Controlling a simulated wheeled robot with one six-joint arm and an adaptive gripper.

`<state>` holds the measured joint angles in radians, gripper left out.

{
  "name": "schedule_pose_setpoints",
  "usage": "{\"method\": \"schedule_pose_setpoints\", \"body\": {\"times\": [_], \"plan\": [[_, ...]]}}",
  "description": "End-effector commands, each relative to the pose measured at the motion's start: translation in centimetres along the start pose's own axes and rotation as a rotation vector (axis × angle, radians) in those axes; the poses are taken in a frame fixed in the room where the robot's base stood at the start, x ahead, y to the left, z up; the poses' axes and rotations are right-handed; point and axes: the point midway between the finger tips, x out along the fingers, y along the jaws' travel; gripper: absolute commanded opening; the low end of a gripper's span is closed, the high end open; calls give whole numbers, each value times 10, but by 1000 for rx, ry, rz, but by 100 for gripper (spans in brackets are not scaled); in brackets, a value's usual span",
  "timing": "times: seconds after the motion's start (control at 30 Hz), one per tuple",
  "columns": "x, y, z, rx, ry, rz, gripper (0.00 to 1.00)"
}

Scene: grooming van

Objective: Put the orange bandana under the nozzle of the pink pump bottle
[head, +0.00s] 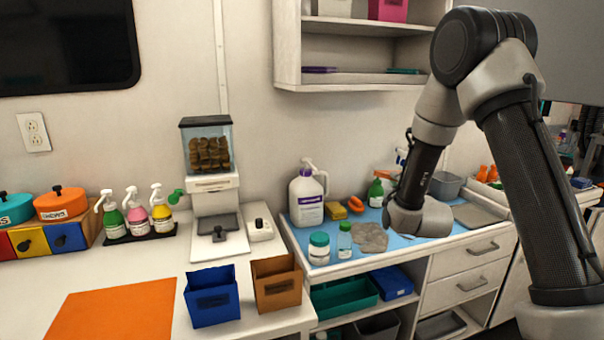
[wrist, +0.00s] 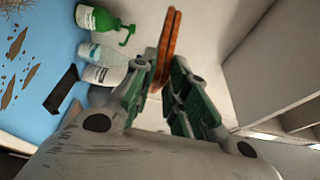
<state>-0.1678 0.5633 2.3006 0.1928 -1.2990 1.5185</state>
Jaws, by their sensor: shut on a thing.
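The pink pump bottle (head: 136,219) stands in the head view's left half, between a green and a yellow bottle on a black tray. Its white nozzle is at the top. The strip stands out beyond the fingertips. In the head view my gripper is hidden behind my wrist, over the right-hand counter, well to the right of the pink bottle.
A blue bin (head: 212,297), a brown bin (head: 277,287) and an orange mat (head: 110,318) are at the front. A large white jug (head: 306,198) and small bottles crowd the blue mat.

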Motion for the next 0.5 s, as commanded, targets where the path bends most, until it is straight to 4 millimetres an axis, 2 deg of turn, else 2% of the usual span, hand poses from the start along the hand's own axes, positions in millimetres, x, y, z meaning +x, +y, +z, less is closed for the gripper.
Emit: {"method": "schedule_pose_setpoints", "body": {"times": [0.03, 0.17, 0.4, 0.5], "plan": [[-5, 16, 0, -2, -1, 8, 0], [-18, 46, 0, -2, -1, 8, 0], [-44, 118, 2, -2, -8, 10, 0], [-51, 140, 3, -2, -12, 6, 0]]}}
